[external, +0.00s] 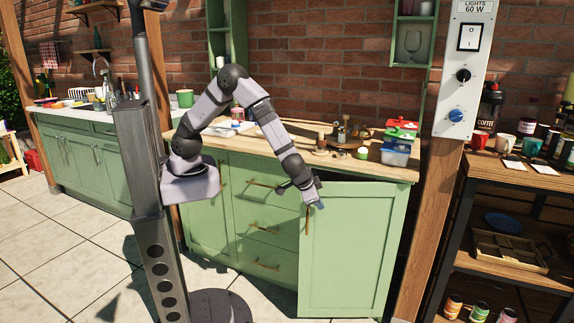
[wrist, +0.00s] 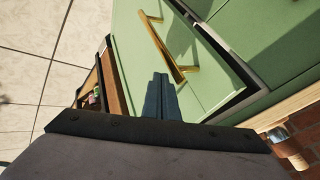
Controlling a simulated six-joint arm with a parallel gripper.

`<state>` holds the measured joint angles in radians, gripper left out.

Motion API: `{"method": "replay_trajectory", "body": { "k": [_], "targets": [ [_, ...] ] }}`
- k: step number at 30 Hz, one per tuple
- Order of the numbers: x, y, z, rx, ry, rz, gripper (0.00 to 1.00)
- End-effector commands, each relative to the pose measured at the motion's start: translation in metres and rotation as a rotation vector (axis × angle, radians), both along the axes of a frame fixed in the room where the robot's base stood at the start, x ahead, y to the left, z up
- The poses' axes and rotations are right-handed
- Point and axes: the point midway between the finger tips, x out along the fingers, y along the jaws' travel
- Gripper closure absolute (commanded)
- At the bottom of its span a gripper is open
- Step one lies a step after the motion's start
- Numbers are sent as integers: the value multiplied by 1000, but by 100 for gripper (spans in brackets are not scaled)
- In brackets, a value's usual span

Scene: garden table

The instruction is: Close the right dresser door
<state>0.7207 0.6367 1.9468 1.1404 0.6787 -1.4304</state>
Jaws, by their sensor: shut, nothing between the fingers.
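The right dresser door (external: 345,255) is a flat green panel at the right end of the green dresser. It stands ajar, its left side swung out toward the camera, with a dark gap along its top. My gripper (external: 318,206) is shut and empty, at the upper left part of the door near its handle (external: 307,220). In the wrist view the closed fingers (wrist: 160,78) lie over the green door panel (wrist: 130,65), beside the brass handle (wrist: 165,48). I cannot tell whether they touch the door.
Drawers with brass handles (external: 264,226) are left of the door. A wooden post (external: 432,220) and a shelf rack (external: 510,240) stand on the right. The tiled floor in front is clear.

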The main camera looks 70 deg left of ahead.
Motion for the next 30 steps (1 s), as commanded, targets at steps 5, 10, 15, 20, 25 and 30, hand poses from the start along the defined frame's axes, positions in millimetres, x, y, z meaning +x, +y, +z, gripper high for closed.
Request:
{"method": "replay_trajectory", "body": {
  "k": [5,10,15,20,25,30],
  "targets": [
    [4,11,0,1,0,-1,100],
    [5,13,0,1,0,-1,100],
    [5,13,0,1,0,-1,100],
    [6,15,-1,0,0,-5,100],
    [13,32,-5,-4,-2,-46,100],
    [23,58,-6,-4,-2,-122,100]
  ]
}}
